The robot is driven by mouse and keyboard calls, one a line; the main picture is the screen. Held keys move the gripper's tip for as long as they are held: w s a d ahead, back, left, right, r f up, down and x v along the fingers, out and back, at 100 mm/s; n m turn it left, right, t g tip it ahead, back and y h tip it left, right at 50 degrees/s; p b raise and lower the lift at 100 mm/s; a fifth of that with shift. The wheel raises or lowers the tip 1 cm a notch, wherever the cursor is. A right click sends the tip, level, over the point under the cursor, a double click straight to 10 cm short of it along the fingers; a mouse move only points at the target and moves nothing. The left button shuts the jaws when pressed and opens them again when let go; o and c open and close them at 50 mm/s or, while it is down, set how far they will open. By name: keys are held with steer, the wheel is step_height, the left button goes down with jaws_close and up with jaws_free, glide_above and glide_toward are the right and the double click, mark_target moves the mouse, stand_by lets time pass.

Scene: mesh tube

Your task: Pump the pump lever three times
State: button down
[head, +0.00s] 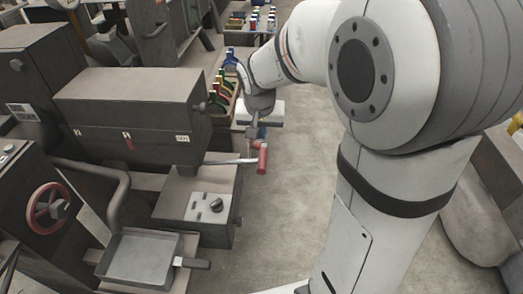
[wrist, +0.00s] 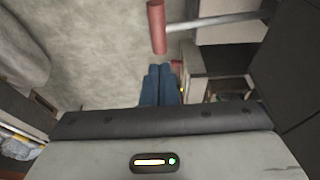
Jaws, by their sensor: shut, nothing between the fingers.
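The pump lever is a metal rod with a red grip (head: 262,158), sticking out to the right from the side of a grey machine in the head view. In the wrist view the red grip (wrist: 156,27) is at the top centre and its rod (wrist: 215,21) runs right towards a grey box. My gripper (head: 257,132) is just above and beside the red grip in the head view. In the wrist view its blue fingers (wrist: 160,72) are together, empty, with a small visible gap between their tips and the grip. I cannot tell how far apart they are in depth.
A grey box with a black knob (head: 216,205) stands below the lever. A square pan (head: 140,258) with a dark handle is at the lower left. A red handwheel (head: 49,207) is at the far left. Coloured-handled items (head: 222,88) stand behind my gripper. The floor right of the lever is clear.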

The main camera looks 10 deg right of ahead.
mark_target(262, 157)
steer(key=x, duration=0.8)
steer(key=shift+s+f+p, duration=0.15)
steer(key=shift+s+p, duration=0.15)
steer(key=shift+p, duration=0.05)
steer(key=shift+f, duration=0.7)
